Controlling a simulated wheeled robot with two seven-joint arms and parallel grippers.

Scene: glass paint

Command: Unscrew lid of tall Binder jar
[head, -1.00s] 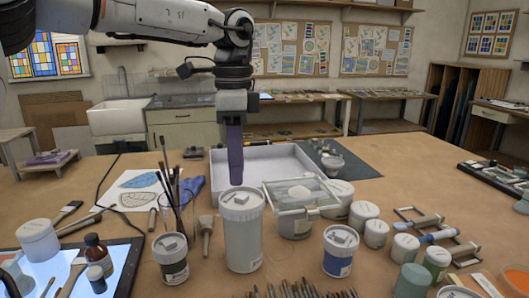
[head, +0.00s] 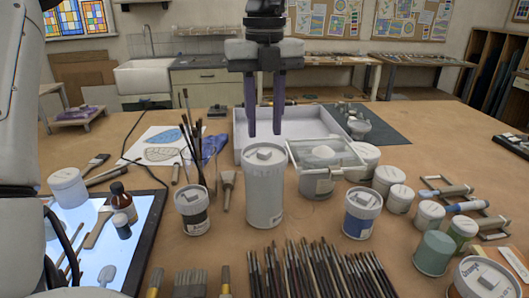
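The tall white jar (head: 264,190) stands upright near the middle of the table in the head view. Its pale lid (head: 264,155) with a raised block on top is on it. I cannot read a label on this jar. My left gripper (head: 264,119) points down above and slightly behind the lid in the picture. Its two dark purple fingers are apart, with nothing between them, and the fingertips appear clear of the lid. My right gripper is not in view.
A small dark-labelled jar (head: 193,211) and a blue-labelled jar (head: 361,214) flank the tall jar. Many brushes (head: 310,268) lie in front. A white tray (head: 240,152) sits behind. More jars (head: 400,198) stand at right.

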